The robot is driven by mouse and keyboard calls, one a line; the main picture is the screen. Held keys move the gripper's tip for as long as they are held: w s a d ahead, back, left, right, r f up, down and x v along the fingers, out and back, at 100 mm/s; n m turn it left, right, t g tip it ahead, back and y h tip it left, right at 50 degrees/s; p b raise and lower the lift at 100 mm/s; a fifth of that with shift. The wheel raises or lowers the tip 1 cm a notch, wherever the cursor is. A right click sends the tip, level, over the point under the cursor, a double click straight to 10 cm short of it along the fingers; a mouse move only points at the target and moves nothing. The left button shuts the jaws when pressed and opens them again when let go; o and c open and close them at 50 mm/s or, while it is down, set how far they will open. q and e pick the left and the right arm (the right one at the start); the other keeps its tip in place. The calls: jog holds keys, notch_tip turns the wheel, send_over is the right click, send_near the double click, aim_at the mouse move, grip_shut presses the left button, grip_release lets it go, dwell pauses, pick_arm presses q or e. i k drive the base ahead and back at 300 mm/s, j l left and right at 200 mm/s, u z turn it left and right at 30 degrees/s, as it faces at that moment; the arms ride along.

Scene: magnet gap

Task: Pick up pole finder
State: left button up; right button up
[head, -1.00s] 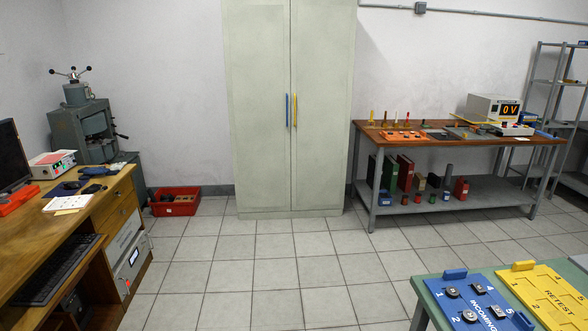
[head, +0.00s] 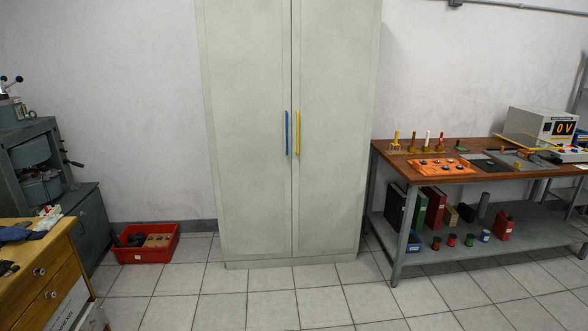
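I cannot make out for sure which thing is the pole finder. Small upright tools stand in a row at the back left of the wooden workbench (head: 457,176): a yellow one (head: 396,141), a brown one (head: 413,143), a white-and-red one (head: 427,141) and a red-and-yellow one (head: 441,143). They are too small to identify. An orange tray (head: 440,168) with dark round pieces lies in front of them. Neither of my grippers is in view.
A tall cabinet (head: 245,150) with blue and yellow handles stands shut ahead. A red bin (head: 147,256) sits on the floor left of it. A wooden desk (head: 45,262) is at the lower left. A meter (head: 540,123) reads 0 V on the bench. Tiled floor ahead is clear.

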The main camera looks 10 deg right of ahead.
aim_at(395, 143)
jog(key=i+l, duration=0.15)
jog(key=i, duration=0.35)
jog(key=i+l, duration=0.15)
jog(key=i, duration=0.35)
jog(key=i+l+u, duration=0.1)
jog(key=i, duration=0.4)
jog(key=i+l+z, duration=0.15)
jog(key=l, duration=0.25)
jog(key=i+l+z, duration=0.15)
jog(key=l, duration=0.25)
jog(key=i+l+z, duration=0.15)
jog(key=l, duration=0.25)
jog(key=l+z, duration=0.1)
jog(key=l, duration=0.3)
jog(key=i+l, duration=0.1)
jog(key=l, duration=0.35)
jog(key=z, duration=0.05)
